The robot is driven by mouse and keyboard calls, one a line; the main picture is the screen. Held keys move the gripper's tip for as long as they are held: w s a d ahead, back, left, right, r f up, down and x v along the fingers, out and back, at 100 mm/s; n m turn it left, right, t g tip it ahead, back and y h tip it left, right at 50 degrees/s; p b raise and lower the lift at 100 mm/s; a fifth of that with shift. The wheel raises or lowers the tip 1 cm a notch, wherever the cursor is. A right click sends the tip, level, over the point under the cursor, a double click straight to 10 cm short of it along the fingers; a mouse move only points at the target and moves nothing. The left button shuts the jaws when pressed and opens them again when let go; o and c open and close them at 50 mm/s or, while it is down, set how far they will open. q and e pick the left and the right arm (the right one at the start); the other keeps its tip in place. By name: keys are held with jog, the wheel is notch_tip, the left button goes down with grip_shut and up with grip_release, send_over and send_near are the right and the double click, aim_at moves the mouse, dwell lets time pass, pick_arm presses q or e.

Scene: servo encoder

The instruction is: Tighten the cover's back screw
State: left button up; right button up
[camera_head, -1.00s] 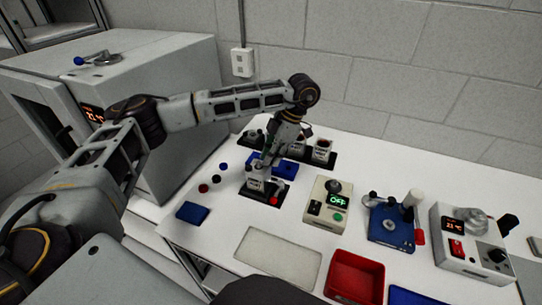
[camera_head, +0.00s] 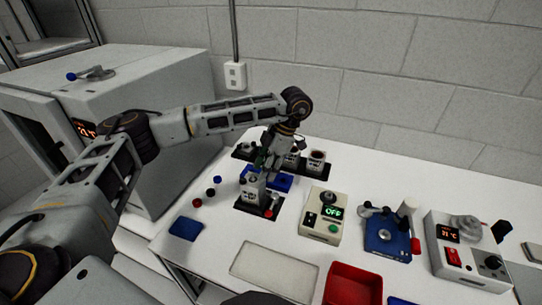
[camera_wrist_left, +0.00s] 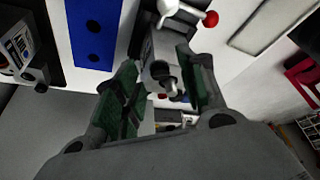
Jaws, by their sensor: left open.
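A small grey-white unit with a dark label (camera_head: 250,191) stands in a black fixture on the table, beside a red-knobbed lever (camera_head: 268,213). My left gripper (camera_head: 265,167) is over this unit, pointing down. In the left wrist view, its green-padded fingers (camera_wrist_left: 158,68) are apart, with the unit's grey top (camera_wrist_left: 158,48) and a small dark round part (camera_wrist_left: 168,82) between them. I cannot tell whether this part is the cover's back screw, or whether the fingers touch it. The red knob also shows in the left wrist view (camera_wrist_left: 211,19). My right gripper is out of view.
A blue plate with holes (camera_head: 284,182) and more labelled units (camera_head: 316,160) stand behind. To the right are a box reading OFF (camera_head: 321,228), a blue fixture (camera_head: 387,240) and a heater-like device (camera_head: 463,262). A pale tray (camera_head: 273,270) and red bin (camera_head: 352,287) lie in front.

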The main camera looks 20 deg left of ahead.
pick_arm(q)
jog(key=v, duration=1.2)
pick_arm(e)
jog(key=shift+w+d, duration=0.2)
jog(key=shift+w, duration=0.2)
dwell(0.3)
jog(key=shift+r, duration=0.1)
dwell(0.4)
pick_arm(q)
notch_tip(320, 180, up, 10)
jog(key=p, duration=1)
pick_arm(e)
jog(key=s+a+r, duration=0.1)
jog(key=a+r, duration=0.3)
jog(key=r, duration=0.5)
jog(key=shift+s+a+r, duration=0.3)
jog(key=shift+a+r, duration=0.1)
pick_arm(q)
jog(key=shift+r, duration=0.1)
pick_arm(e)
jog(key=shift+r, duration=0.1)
